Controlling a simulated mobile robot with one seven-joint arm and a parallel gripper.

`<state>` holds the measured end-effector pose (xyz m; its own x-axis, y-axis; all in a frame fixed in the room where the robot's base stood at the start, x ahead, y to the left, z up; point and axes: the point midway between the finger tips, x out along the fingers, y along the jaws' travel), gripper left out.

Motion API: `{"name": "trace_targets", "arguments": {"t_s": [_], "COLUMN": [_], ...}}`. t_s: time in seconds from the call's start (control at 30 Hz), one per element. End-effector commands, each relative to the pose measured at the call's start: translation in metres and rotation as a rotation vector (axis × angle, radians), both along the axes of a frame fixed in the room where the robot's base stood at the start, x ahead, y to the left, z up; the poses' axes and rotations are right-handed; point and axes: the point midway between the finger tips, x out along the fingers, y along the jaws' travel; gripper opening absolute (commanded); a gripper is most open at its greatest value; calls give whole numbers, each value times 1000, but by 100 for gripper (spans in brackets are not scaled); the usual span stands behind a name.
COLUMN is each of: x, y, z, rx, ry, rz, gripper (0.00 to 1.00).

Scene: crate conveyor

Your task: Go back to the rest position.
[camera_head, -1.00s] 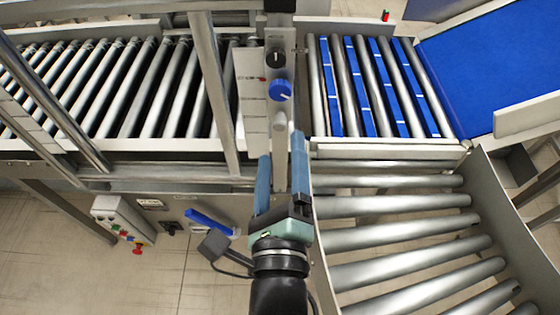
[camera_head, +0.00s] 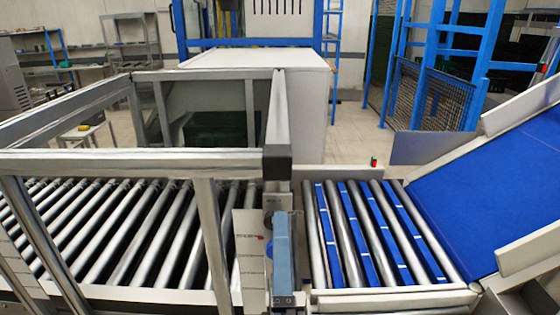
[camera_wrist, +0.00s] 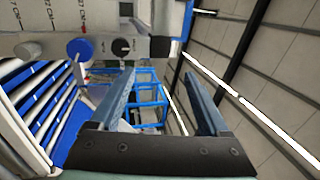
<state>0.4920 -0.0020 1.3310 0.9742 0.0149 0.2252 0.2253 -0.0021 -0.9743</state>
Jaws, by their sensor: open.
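My gripper (camera_wrist: 162,85) is open and empty in the wrist view, with its two blue-grey fingers well apart. The pale control panel (camera_head: 250,255) stands between the two roller sections and is partly covered. In the wrist view the panel (camera_wrist: 45,15) fills the top left, with a blue knob (camera_wrist: 79,49) and a black knob (camera_wrist: 123,46). The fingers appear apart from the knobs.
A metal frame (camera_head: 278,125) rises behind the panel around the left rollers (camera_head: 120,235). Rollers with blue strips (camera_head: 375,235) and a blue belt (camera_head: 480,220) lie to the right. A large white cabinet (camera_head: 305,100) and blue racks stand farther back.

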Motion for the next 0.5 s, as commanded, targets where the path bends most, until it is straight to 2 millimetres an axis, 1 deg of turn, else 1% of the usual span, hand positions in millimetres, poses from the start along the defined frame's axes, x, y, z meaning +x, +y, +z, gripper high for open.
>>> {"name": "trace_targets", "arguments": {"t_s": [0.03,0.07,0.1,0.17,0.2,0.27,0.3,0.4,0.5], "x": [4,5,6,5,4,-1,-4,-17,-31], "y": [1,1,1,2,2,3,3,4,3], "z": [30,45,65,95,115,145,165,210,246], "rx": [-127,-206,-311,-464,-563,-707,-800,-1008,-1172], "ry": [-63,-93,-134,-193,-231,-286,-321,-394,-439], "rz": [-28,-52,-86,-145,-189,-265,-320,-465,-603], "gripper": [80,80,80,80,80,80,80,80,80]}}
